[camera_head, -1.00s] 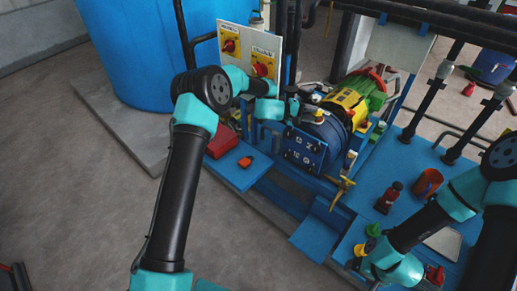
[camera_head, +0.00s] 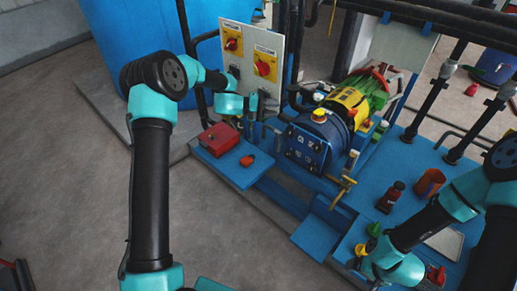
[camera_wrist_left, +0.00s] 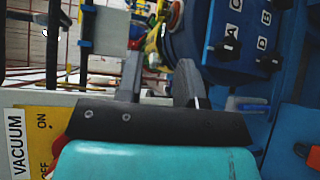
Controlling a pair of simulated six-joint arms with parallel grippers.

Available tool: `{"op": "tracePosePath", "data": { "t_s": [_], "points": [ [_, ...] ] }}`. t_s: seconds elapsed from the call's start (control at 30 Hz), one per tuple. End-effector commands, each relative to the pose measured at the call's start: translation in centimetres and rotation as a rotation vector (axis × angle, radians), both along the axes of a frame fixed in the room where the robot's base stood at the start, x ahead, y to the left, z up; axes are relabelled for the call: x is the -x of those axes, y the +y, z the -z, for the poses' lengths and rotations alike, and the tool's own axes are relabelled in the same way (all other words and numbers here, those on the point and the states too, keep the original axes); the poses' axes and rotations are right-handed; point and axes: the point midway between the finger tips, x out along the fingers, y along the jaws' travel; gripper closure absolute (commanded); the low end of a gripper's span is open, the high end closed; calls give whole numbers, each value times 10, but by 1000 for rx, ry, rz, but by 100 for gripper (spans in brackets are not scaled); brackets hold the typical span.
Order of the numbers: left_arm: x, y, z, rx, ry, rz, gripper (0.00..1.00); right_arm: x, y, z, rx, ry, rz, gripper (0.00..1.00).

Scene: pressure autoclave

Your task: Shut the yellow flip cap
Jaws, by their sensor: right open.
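A small yellow cap-like part (camera_head: 320,115) sits on top of the blue vessel (camera_head: 305,145) in the head view. I cannot tell for sure that it is the flip cap, or whether it is up or down. My left gripper (camera_head: 256,107) is in front of the switch panel, to the left of the vessel and apart from it. In the left wrist view its two fingers (camera_wrist_left: 160,78) stand apart with nothing between them. My right gripper (camera_head: 372,262) is low at the right; its fingers are mostly hidden.
The switch panel (camera_head: 250,55) stands behind my left gripper. A red box (camera_head: 219,138) lies on the blue base below. A brass handle (camera_head: 342,190) sticks out before the vessel. A dark red bottle (camera_head: 391,197) and an orange cup (camera_head: 430,182) stand at the right.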

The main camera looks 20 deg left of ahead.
Motion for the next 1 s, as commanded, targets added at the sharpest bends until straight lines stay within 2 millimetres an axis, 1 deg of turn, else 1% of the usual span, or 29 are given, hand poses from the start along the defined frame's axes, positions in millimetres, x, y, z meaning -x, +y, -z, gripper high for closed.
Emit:
{"op": "tracePosePath", "data": {
  "t_s": [0.03,0.1,0.17,0.4,0.8,1.0],
  "points": [
    [3,8,-1,-1,0,-3,66,0,0,0,0,0,0,14],
    [7,18,-3,0,1,-3,66,0,0,0,0,0,0,14],
    [8,12,9,-40,20,-8,66,0,0,0,0,0,0,14],
    [14,6,46,-185,73,-38,66,0,0,0,0,0,0,14],
    [28,7,104,-457,122,-87,66,0,0,0,0,0,0,14],
    [35,11,129,-596,120,-110,66,0,0,0,0,0,0,14]
  ]
}}
